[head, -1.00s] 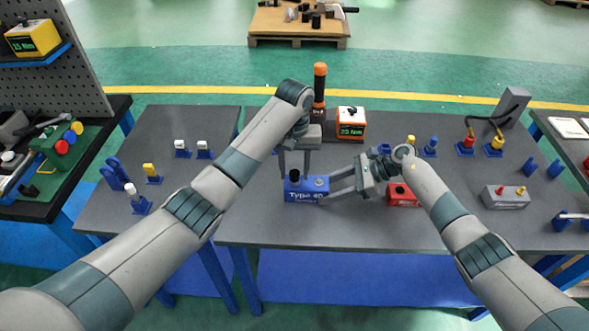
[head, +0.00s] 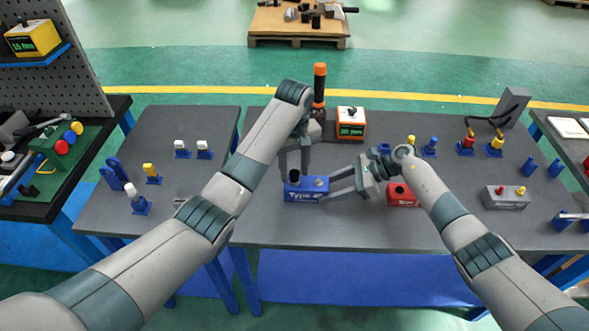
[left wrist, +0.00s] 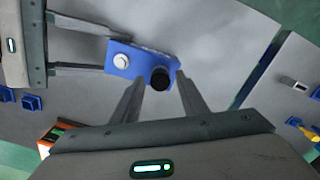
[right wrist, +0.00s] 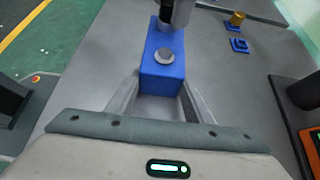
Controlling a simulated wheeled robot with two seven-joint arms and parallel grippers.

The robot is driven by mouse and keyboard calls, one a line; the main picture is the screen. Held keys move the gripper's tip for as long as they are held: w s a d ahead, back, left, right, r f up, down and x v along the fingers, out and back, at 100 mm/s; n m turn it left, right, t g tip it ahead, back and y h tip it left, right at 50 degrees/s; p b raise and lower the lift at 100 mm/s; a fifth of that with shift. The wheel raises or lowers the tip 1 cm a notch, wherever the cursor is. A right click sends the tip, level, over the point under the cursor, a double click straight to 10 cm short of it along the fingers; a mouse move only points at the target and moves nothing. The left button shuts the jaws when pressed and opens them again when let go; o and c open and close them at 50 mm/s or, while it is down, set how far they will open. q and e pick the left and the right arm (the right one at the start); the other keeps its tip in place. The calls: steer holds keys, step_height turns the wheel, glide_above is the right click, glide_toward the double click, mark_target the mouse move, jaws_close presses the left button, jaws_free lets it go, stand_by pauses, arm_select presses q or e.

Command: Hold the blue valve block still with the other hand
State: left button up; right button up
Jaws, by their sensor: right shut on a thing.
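The blue valve block (head: 306,190) sits on the grey table, with a black cylinder (head: 295,175) at one end and a light round fitting (right wrist: 164,55) at the other. My right gripper (head: 327,189) is shut on the fitting end of the block from the right; its fingers flank the block in the right wrist view (right wrist: 160,88). My left gripper (head: 294,168) points down over the black cylinder. In the left wrist view its fingers are spread on either side of the cylinder (left wrist: 160,78), with gaps showing.
A red block (head: 402,195) lies just right of my right gripper. An orange-and-black tool (head: 319,90) and an orange display box (head: 350,122) stand behind. Small blue stands with pegs (head: 204,150) are on the left table. The table in front of the block is clear.

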arm_select(q)
jaws_close()
steer(key=m, duration=0.3)
steer(key=shift+m, duration=1.1)
steer(key=shift+m, duration=0.9)
steer(key=m, duration=0.3)
steer(key=shift+m, duration=0.4)
